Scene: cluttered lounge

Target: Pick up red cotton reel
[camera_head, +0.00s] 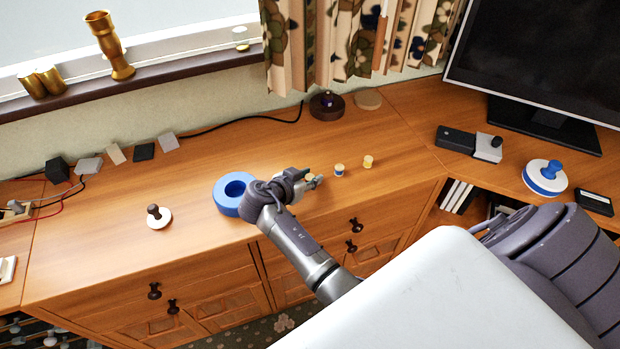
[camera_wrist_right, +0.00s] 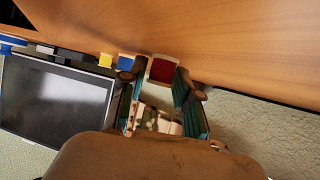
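The red cotton reel (camera_wrist_right: 163,69) shows in the right wrist view between the two fingertips of my right gripper (camera_wrist_right: 160,78), its red middle set between pale rims. The fingers stand on either side of it and look open; contact is not clear. In the head view my right gripper (camera_head: 312,181) is low over the wooden counter, and the reel there is mostly hidden by the fingers, with only a pale part (camera_head: 309,177) showing. My left gripper is not in view.
A blue reel (camera_head: 339,170) and a yellow reel (camera_head: 368,161) stand just right of the gripper on the counter (camera_head: 110,235). A blue ring (camera_head: 226,205) lies close on its left. A monitor (camera_head: 550,60) stands at the right. The counter's left part has free room.

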